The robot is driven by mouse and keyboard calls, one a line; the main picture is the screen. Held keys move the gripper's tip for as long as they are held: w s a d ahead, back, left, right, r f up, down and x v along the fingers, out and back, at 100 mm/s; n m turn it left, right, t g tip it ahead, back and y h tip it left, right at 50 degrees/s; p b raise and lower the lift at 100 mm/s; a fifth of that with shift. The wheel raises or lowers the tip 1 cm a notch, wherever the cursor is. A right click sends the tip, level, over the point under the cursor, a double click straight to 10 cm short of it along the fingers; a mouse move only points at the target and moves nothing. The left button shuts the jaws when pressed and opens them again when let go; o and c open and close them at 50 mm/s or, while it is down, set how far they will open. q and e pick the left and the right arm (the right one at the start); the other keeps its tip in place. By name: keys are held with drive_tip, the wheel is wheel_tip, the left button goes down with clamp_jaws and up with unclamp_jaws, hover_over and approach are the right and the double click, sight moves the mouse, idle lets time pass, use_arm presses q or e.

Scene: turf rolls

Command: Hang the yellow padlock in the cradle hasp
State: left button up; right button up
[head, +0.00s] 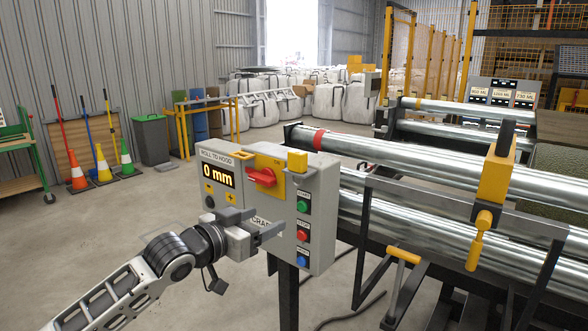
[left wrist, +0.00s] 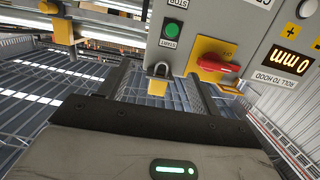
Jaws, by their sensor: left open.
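The yellow padlock (head: 297,161) shows as a small yellow block at the upper right corner of the grey control box (head: 318,205). The left wrist view shows its yellow body (left wrist: 157,87) and grey shackle near the START button. A red rotary handle (head: 262,177) sits on a yellow plate on the box face. I cannot pick out the cradle hasp for certain; a partly covered "CRAD…" label is on the box. My left gripper (head: 258,223) is open and empty, in front of the lower box face, below and left of the padlock. In the left wrist view the padlock appears between its fingers, apart from them.
The box carries green, red and blue buttons and a "0 mm" display (head: 219,175). Long metal rollers (head: 420,175) and a dark frame stand to the right, with a yellow block (head: 496,172) above them. Cones (head: 103,164) stand far left.

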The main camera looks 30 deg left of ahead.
use_arm(q)
drive_tip(key=t, duration=0.1)
approach(294, 161)
drive_tip(key=w+p, duration=0.1)
drive_tip(key=w, duration=0.2)
drive_tip(key=w+p, duration=0.1)
drive_tip(key=w, duration=0.3)
drive_tip(key=shift+d+r, duration=0.15)
drive_tip(key=shift+d, duration=0.05)
drive_tip(key=w, duration=0.1)
drive_tip(key=w+p, duration=0.1)
drive_tip(key=w, duration=0.3)
drive_tip(key=shift+w+d+f, duration=0.1)
drive_tip(key=shift+d+f, duration=0.1)
drive_tip(key=shift+f, duration=0.15)
drive_tip(key=shift+w, duration=0.5)
drive_tip(key=c, duration=1.1)
use_arm(e)
drive_tip(key=shift+d+r, duration=0.35)
drive_tip(key=shift+r, duration=0.4)
